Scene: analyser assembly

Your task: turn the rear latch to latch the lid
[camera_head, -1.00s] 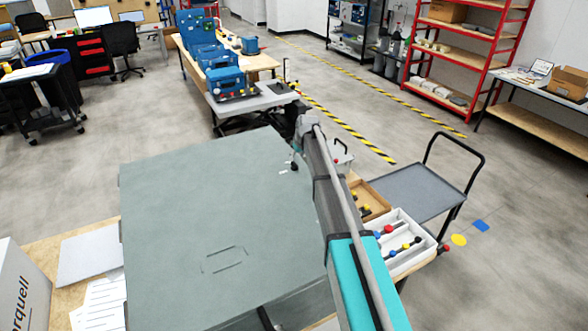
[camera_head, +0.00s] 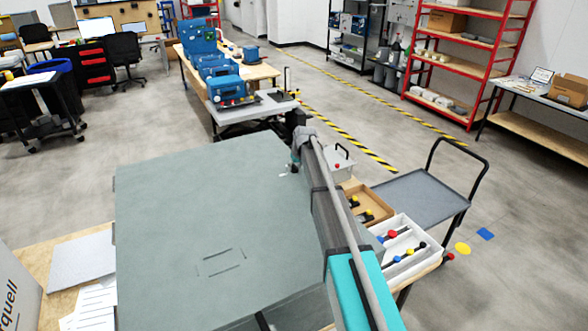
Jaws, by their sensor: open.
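The large grey-green lid (camera_head: 200,210) of the analyser fills the middle of the head view and looks closed flat. Two thin slot outlines mark its top near the front. My arm reaches along its right side to the far right corner. My gripper (camera_head: 294,160) is at the far end of the arm, small and mostly hidden by my own wrist, close to the lid's right edge near that corner. It is open. Small white marks lie on the lid just left of it. I cannot make out the rear latch or tell whether the gripper touches it.
A wooden tray (camera_head: 389,213) and a white tray (camera_head: 432,262) with coloured-knob parts stand right of my arm. A grey trolley (camera_head: 425,196) stands beyond them. A white box with a black handle (camera_head: 336,166) is close to the arm's far end. Papers (camera_head: 92,303) lie at the left.

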